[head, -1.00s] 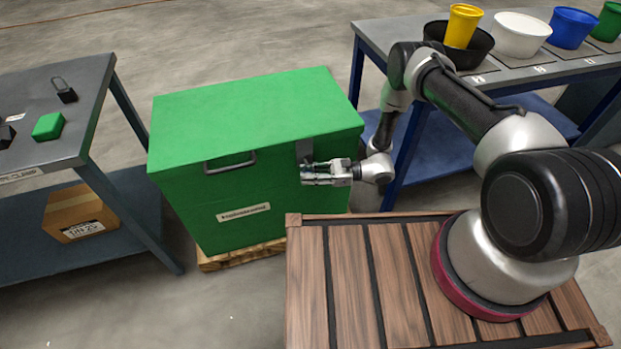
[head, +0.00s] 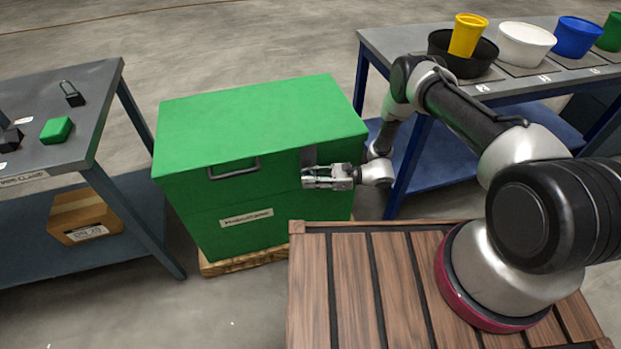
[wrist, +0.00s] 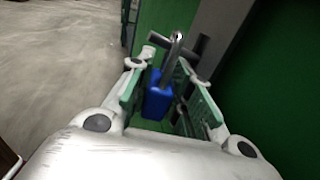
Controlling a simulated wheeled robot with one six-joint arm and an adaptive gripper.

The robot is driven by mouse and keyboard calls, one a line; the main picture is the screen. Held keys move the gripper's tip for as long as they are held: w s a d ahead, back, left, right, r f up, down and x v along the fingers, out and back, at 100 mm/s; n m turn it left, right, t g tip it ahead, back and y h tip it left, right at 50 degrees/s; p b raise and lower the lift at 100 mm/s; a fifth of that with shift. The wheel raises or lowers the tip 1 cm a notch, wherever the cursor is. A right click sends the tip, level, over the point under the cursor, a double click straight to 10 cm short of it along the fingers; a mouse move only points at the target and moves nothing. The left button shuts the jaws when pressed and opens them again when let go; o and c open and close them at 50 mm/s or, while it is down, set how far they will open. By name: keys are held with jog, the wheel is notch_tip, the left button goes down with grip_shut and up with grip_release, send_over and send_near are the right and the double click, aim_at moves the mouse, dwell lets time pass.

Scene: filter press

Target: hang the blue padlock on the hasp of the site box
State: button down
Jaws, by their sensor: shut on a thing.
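The green site box (head: 200,205) stands shut ahead of me on a wooden pallet. A grey hasp plate (head: 309,155) runs down its front, right of the handle; in the wrist view the dark hasp bar (wrist: 194,45) shows beyond my fingertips. My gripper (head: 320,177) is level in front of the box, just below the lid at the hasp. In the wrist view my gripper (wrist: 166,92) is shut on the blue padlock (wrist: 157,98). The padlock's grey shackle (wrist: 175,50) overlaps the hasp bar; I cannot tell whether it is through it. The padlock is hidden in the head view.
At left a grey bench holds a black padlock (head: 72,94) and a green block (head: 56,130), with a cardboard box (head: 80,215) below. At right a blue-legged table (head: 400,40) carries several tubs. The box handle (head: 234,168) juts out left of my gripper.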

jog(key=shift+w, duration=0.25)
jog(key=c, duration=1.2)
grip_release()
jog(key=d, duration=0.8)
jog(key=shift+s+r, duration=0.15)
